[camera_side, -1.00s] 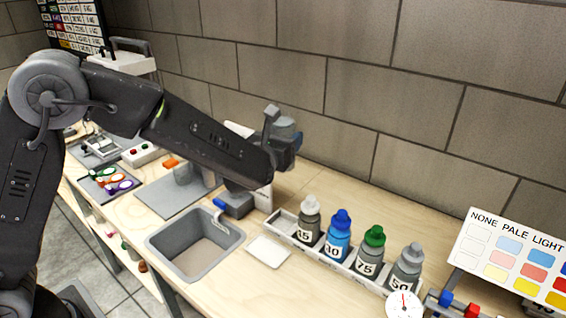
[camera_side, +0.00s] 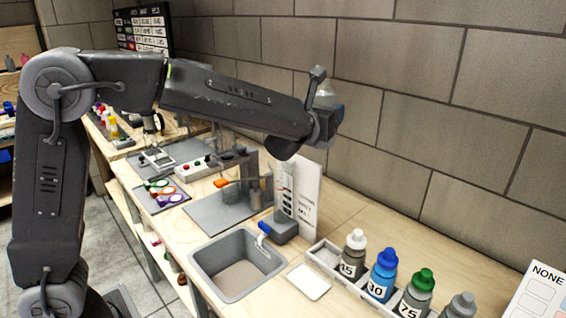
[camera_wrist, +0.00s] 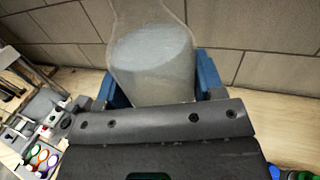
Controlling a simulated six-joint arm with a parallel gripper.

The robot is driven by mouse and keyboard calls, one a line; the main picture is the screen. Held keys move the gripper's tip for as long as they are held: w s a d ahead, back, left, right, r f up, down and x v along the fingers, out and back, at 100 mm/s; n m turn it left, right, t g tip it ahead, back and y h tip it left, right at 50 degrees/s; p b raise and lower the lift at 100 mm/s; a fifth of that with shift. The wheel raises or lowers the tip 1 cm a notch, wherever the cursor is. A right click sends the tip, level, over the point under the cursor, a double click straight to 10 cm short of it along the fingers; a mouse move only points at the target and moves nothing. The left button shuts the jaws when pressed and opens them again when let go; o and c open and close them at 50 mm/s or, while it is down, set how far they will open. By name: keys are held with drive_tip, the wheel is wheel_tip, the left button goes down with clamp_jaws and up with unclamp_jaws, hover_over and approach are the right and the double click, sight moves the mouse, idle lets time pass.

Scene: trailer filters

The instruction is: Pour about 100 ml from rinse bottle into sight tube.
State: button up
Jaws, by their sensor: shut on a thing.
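My gripper (camera_side: 328,112) is shut on a clear rinse bottle (camera_side: 325,95), held high near the wall and mostly hidden by the wrist in the side view. In the wrist view the blue fingers of my gripper (camera_wrist: 160,92) stand on both sides of the bottle (camera_wrist: 150,70). A pale grey liquid fills its lower part; its top is out of frame. The sight tube (camera_side: 287,180) is a narrow marked tube, upright in front of a white board (camera_side: 309,195), on a grey base with a blue valve. The bottle is above and slightly right of it, apart.
A grey sink (camera_side: 205,262) lies in front of the tube. A rack of capped, numbered bottles (camera_side: 383,275) stands at right, with a white pad (camera_side: 308,281) beside it. A grey tray (camera_side: 205,212) and a button box (camera_side: 197,168) lie left. The brick wall is close behind.

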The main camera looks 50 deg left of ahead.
drive_tip(key=s+a+n+g+y, duration=0.4)
drive_tip(key=a+y, duration=0.1)
drive_tip(key=a, duration=0.5)
drive_tip(key=s+a+n+g+y, duration=0.3)
drive_tip(key=s+a+y, duration=0.1)
drive_tip(key=a, duration=0.6)
wheel_tip(320, 180, down, 23)
drive_tip(key=shift+s+d+r, duration=0.15)
wheel_tip(320, 180, up, 10)
drive_tip(key=w+d+m+t+y, duration=0.1)
drive_tip(key=m, duration=0.6)
drive_tip(key=shift+d, duration=0.15)
drive_tip(key=shift+w, duration=0.15)
drive_tip(key=shift+f+m, duration=0.3)
drive_tip(key=shift+m, duration=0.8)
